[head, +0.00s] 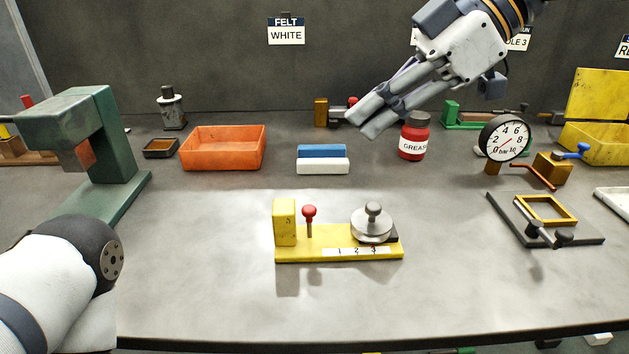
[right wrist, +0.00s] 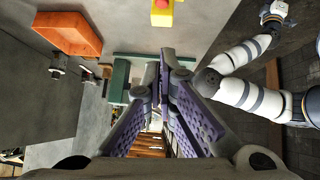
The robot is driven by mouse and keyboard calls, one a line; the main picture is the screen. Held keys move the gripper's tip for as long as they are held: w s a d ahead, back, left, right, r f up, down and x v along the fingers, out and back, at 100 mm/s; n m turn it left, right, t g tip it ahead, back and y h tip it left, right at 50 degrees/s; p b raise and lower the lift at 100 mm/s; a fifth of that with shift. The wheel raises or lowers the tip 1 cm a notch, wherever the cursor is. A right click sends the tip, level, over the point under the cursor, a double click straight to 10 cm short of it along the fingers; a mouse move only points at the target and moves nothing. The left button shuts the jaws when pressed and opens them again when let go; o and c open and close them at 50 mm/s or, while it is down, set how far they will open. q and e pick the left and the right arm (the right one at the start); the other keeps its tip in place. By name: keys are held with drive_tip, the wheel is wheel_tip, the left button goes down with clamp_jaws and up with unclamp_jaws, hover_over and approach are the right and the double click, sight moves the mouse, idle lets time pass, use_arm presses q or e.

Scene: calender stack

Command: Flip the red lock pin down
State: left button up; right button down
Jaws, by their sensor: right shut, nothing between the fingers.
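The red lock pin (head: 309,212) has a round red knob on a thin stem and stands upright on a yellow fixture (head: 340,252). It stands between a yellow block and a round metal knob (head: 372,224). In the right wrist view the red knob (right wrist: 161,4) shows at the top edge, beside the yellow block (right wrist: 161,19). My right gripper (head: 366,116) is shut and empty, in the air behind and above the fixture, clear of the pin. Its fingertips meet in the right wrist view (right wrist: 158,68). My left arm shows at lower left, but no left gripper is visible.
A green press (head: 100,150) stands at left, with an orange tray (head: 222,150) beside it. A blue and white block (head: 322,166), a red grease bottle (head: 414,140) and a gauge (head: 504,138) stand behind the fixture. The table around the fixture is clear.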

hover_over(314, 208)
wheel_tip(314, 208, down, 6)
wheel_tip(314, 208, down, 4)
drive_tip(key=shift+r, duration=0.1)
drive_tip(key=shift+f, duration=0.55)
drive_tip(key=shift+f, duration=0.95)
drive_tip(key=shift+r, duration=0.1)
